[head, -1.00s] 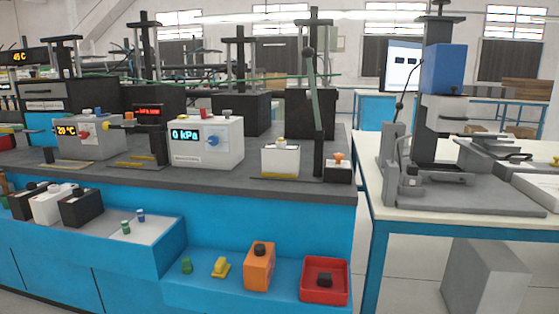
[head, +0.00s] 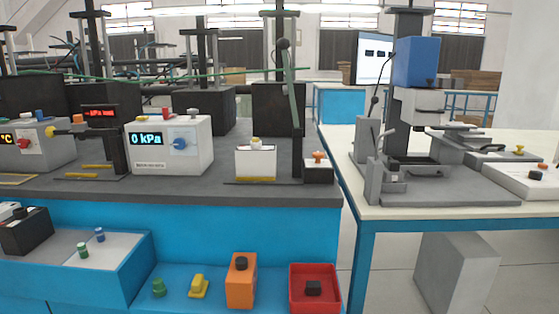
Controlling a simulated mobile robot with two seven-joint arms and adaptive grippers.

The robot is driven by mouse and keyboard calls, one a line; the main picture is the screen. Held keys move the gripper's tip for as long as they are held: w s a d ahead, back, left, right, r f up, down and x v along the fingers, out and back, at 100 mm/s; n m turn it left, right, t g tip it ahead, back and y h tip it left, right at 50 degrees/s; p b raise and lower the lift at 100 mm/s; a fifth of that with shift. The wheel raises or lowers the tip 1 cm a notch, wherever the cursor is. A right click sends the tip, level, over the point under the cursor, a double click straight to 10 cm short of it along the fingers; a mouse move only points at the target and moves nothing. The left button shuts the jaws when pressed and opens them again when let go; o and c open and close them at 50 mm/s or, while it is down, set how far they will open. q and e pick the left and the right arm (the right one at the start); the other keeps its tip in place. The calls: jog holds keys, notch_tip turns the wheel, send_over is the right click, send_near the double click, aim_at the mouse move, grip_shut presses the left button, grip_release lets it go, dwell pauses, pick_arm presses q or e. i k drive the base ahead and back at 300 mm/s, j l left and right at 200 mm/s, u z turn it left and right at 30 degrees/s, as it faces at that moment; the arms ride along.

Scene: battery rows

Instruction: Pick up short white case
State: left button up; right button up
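Several white cases are in the head view, and I cannot tell for sure which is the short white case. A white case (head: 256,162) with a yellowish cap stands upright on the grey bench top, right of the 0 kPa box. Another white case (head: 8,211) is cut off at the left edge, by a black case (head: 27,232) on the blue lower shelf. Neither of my grippers is in view.
The 0 kPa box (head: 171,146) stands on the bench. Below are a green knob (head: 159,288), a yellow piece (head: 199,287), an orange case (head: 241,282) and a red tray (head: 315,270) holding a dark piece. A white table (head: 440,211) with a press stands right, across a narrow gap.

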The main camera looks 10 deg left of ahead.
aim_at(260, 163)
jog(key=i+j+z, duration=0.1)
jog(key=j+z, duration=0.65)
jog(key=j, duration=0.15)
jog(key=i, duration=0.05)
